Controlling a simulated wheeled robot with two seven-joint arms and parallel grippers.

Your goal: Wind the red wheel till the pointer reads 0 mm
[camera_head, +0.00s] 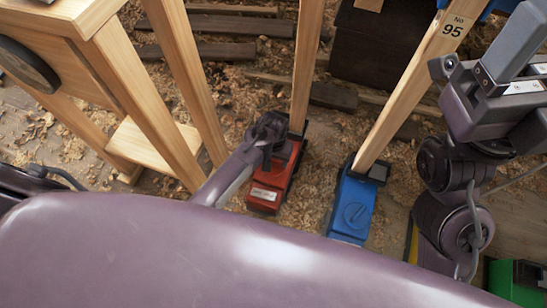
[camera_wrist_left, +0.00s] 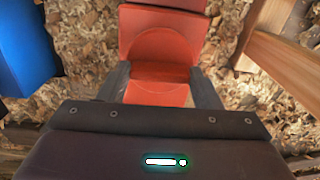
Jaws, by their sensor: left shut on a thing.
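The red wheel (camera_wrist_left: 162,72) is a round red knob on a red block-shaped unit (camera_head: 271,190) at the foot of a wooden prop. My left gripper (camera_head: 273,143) reaches down over the unit and hides the wheel in the head view. In the left wrist view my left gripper's two dark fingers (camera_wrist_left: 160,88) stand on either side of the wheel, shut on it. A white label sits on the unit's near end. I cannot make out a pointer or its scale.
A blue unit (camera_head: 353,205) stands right of the red one, under a prop marked 95 (camera_head: 419,80). A green unit (camera_head: 515,281) is at the lower right. Wooden props and a wooden stand (camera_head: 110,75) rise on the left. Shavings cover the floor.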

